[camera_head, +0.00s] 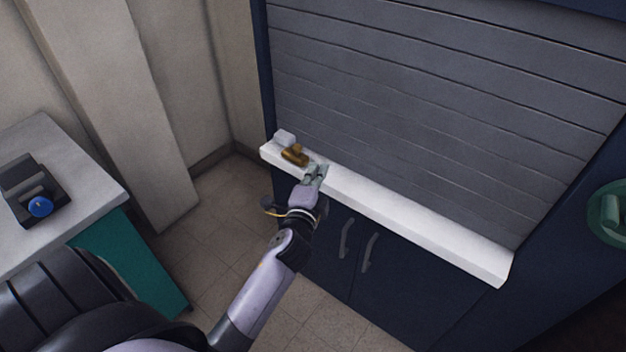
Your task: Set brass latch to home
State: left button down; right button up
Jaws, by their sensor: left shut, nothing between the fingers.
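The brass latch (295,155) sits at the left end of the white ledge, below the grey slatted shutter. A small pale block (284,138) is just behind it to the left. My left gripper (318,168) is over the ledge, just to the right of the latch. Its fingers are shut with nothing between them. Whether a finger touches the latch is too small to tell. My right gripper is not in view.
The white ledge (420,222) runs clear to the right. Below it is a dark blue cabinet with two handles (368,252). A table (85,170) at left bears a black device with a blue knob (40,207). A green round thing (610,213) is at the right edge.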

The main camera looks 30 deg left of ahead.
aim_at(292, 157)
pick_arm(q)
jog(key=x, duration=0.5)
jog(key=shift+a+f+b, duration=0.1)
jog(key=shift+a+b, duration=0.2)
jog(key=shift+a, duration=0.05)
jog(key=shift+s+a+f, duration=0.15)
jog(key=shift+a+f, duration=0.05)
jog(key=shift+a, duration=0.9)
jog(key=shift+s+a, duration=0.1)
jog(key=shift+a, duration=0.4)
jog(key=a, duration=0.5)
jog(key=shift+w+a+p, duration=0.25)
jog(key=shift+a+p, duration=0.15)
jog(key=shift+d, duration=0.15)
